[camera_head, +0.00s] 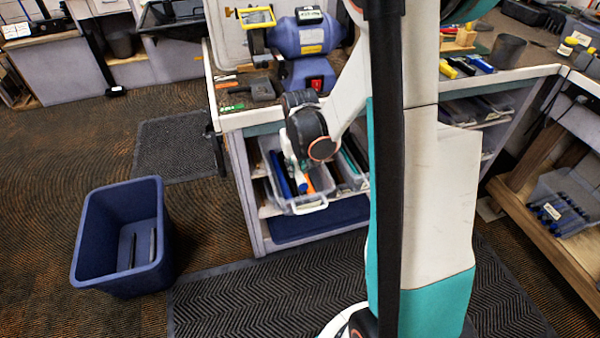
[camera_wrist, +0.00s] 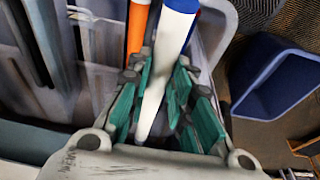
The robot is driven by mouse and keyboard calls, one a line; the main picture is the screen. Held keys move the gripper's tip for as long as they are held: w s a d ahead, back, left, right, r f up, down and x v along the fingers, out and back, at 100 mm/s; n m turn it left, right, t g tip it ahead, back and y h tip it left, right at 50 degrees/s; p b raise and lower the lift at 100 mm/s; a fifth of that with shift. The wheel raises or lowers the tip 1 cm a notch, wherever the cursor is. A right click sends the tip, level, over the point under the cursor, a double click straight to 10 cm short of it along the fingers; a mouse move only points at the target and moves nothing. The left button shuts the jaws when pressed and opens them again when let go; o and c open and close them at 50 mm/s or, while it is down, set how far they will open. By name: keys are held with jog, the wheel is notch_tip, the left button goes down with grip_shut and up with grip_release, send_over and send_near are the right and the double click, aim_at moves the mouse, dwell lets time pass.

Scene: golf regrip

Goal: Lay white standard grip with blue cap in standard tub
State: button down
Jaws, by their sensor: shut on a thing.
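The white grip (camera_wrist: 174,35) with a blue cap is between my gripper's teal pads in the wrist view. My gripper (camera_wrist: 160,78) is shut on it. The capped end points away from my wrist. In the head view my gripper (camera_head: 294,162) is low over a clear plastic tub (camera_head: 309,208) on the bench's shelf, and the grip's blue cap (camera_head: 302,187) shows below it. The tub holds a blue grip (camera_head: 282,181) and an orange grip (camera_head: 310,186); the orange grip (camera_wrist: 137,30) is close beside the held one. I cannot tell whether the held grip touches the tub.
Another clear tub (camera_head: 352,182) with dark and green grips stands to the right. A bench with a blue grinder (camera_head: 305,45) is above the shelf. A blue bin (camera_head: 103,275) with two dark strips stands on the floor at left. A lower right shelf holds a tub (camera_head: 560,205) of blue-capped grips.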

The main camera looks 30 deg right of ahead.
aim_at(293, 158)
jog(key=w, duration=0.1)
jog(key=w+d, duration=0.1)
jog(key=w, duration=0.1)
jog(key=shift+w, duration=0.2)
jog(key=x, duration=0.4)
jog(key=s+x, duration=0.1)
jog(key=shift+a+f, duration=0.25)
jog(key=shift+f, duration=1.55)
jog(key=c, duration=1.3)
grip_release()
jog(key=shift+c, duration=0.2)
jog(key=shift+r, duration=0.15)
jog(key=v, duration=1.1)
jog(key=shift+s+r, duration=0.2)
jog(key=shift+r, duration=0.15)
